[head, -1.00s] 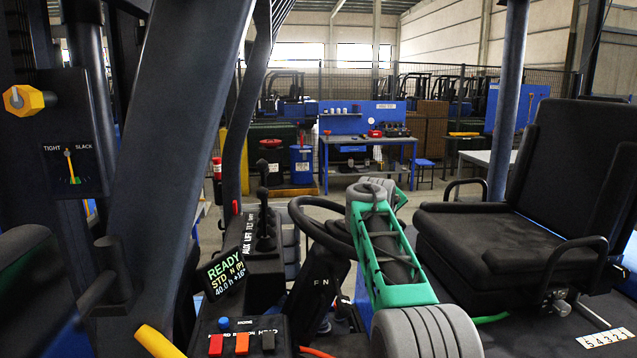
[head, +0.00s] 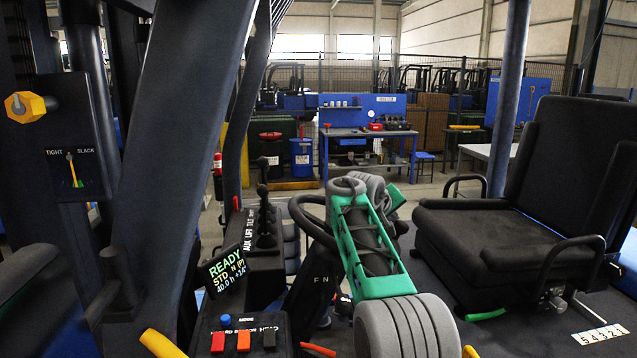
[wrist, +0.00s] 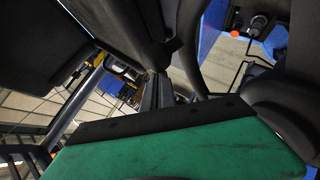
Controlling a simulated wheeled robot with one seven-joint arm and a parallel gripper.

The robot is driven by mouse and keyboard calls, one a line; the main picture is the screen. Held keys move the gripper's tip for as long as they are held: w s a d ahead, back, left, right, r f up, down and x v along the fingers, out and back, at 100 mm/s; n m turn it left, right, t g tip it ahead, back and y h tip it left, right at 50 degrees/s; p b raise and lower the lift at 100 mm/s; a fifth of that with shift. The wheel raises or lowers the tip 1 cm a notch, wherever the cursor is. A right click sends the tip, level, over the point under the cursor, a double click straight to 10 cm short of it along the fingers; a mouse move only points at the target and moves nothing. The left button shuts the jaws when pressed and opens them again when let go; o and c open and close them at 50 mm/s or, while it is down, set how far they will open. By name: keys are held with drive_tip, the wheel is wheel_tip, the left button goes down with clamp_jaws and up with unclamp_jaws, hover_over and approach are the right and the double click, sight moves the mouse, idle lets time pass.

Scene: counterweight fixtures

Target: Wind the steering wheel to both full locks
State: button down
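The black steering wheel (head: 301,215) stands in front of the seat in the head view, partly hidden behind my green and grey arm. The console display (head: 223,270) reads READY, STD N (P), 40.0 h and about +14°. My gripper is hidden behind my arm in the head view, near the wheel's right side. In the wrist view the dark fingers of my gripper (wrist: 159,92) lie close together, with their tips against or just before dark parts. I cannot tell whether they hold the wheel rim.
The black seat (head: 500,235) with armrests is close on the right. The lever console (head: 262,245) stands left of the wheel, with a button panel (head: 240,335) below it. A dark pillar (head: 190,130) rises at left. A workbench (head: 365,133) stands far behind.

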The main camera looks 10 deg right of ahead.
drive_tip(key=shift+s+a+m+g+h+p, duration=0.15)
drive_tip(key=shift+s+m+g+h+p, duration=0.45)
drive_tip(key=shift+s+m+g, duration=0.45)
idle(6.4)
